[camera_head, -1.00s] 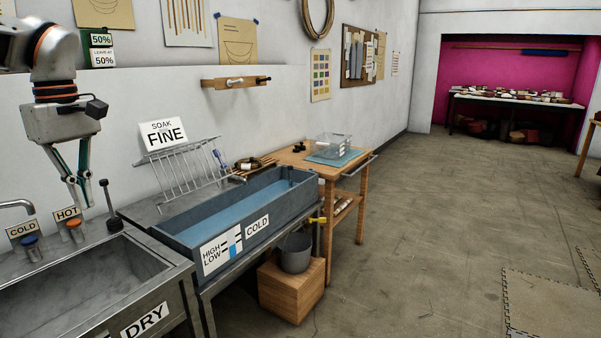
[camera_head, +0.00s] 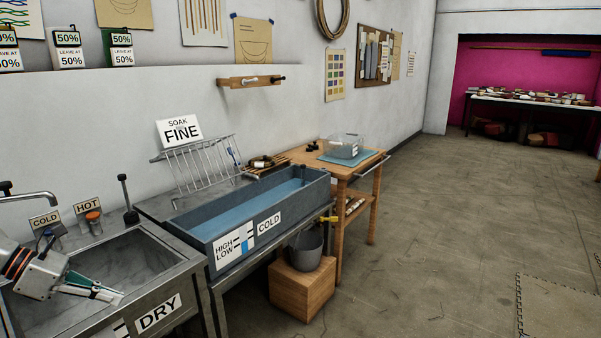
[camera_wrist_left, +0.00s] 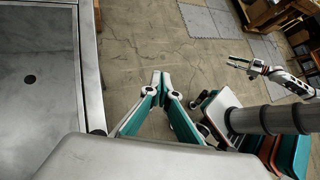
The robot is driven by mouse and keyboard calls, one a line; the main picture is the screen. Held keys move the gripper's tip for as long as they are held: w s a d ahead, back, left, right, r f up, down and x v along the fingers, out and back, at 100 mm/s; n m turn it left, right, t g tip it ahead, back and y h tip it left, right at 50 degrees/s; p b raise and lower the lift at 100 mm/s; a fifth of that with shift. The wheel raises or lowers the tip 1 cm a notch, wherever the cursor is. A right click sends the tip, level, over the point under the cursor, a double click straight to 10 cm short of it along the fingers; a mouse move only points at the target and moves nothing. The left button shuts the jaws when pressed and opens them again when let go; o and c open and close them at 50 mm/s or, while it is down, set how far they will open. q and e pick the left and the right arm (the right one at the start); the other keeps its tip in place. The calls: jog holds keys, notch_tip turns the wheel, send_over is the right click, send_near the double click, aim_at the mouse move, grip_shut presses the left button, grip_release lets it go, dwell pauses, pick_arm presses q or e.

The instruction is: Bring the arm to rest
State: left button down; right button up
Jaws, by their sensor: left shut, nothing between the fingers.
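My left gripper (camera_head: 121,297) is low at the left of the head view, in front of the sink (camera_head: 165,258) marked DRY. Its fingers are shut with nothing between them. In the left wrist view the closed fingertips (camera_wrist_left: 161,78) are over bare floor, to the right of the sink's edge (camera_wrist_left: 92,70). My right gripper (camera_wrist_left: 236,62) shows small at the right of the left wrist view, empty over the floor; its opening is too small to judge.
The blue-grey soak trough (camera_head: 262,205) stands right of the sink, with a wire rack (camera_head: 205,168) behind it. A wooden cart (camera_head: 345,182) holds a clear bin (camera_head: 345,147). A bucket (camera_head: 306,250) sits on a wooden block (camera_head: 302,288). Floor to the right is mostly clear.

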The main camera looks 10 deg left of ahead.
pick_arm(q)
jog(key=s+d+f+n+t+y, duration=0.1)
jog(key=s+d+f+n+t, duration=0.15)
jog(key=f+n, duration=0.45)
jog(key=s+d+f+n+t+y, duration=0.1)
jog(key=s+d+f+n+t, duration=0.15)
jog(key=f+n, duration=0.55)
jog(key=s+d+f+n+t, duration=0.2)
jog(key=d+f+n+t, duration=0.15)
jog(key=f+n, duration=0.35)
jog(key=s+d+f+n+g+y, duration=0.1)
jog(key=s+d+f+n, duration=0.2)
jog(key=d+n, duration=0.3)
jog(key=s+d+f+n+y, duration=0.1)
jog(key=s+d+f+n, duration=0.1)
jog(key=d+n, duration=0.4)
jog(key=s+d+f+n+g+y, duration=0.1)
jog(key=s+d+f+n, duration=0.2)
jog(key=d+n, duration=0.3)
jog(key=d+f, duration=0.1)
jog(key=d, duration=0.2)
jog(key=shift+s+f+g+y, duration=0.3)
jog(key=shift+s+f+g, duration=0.05)
jog(key=shift+f, duration=0.05)
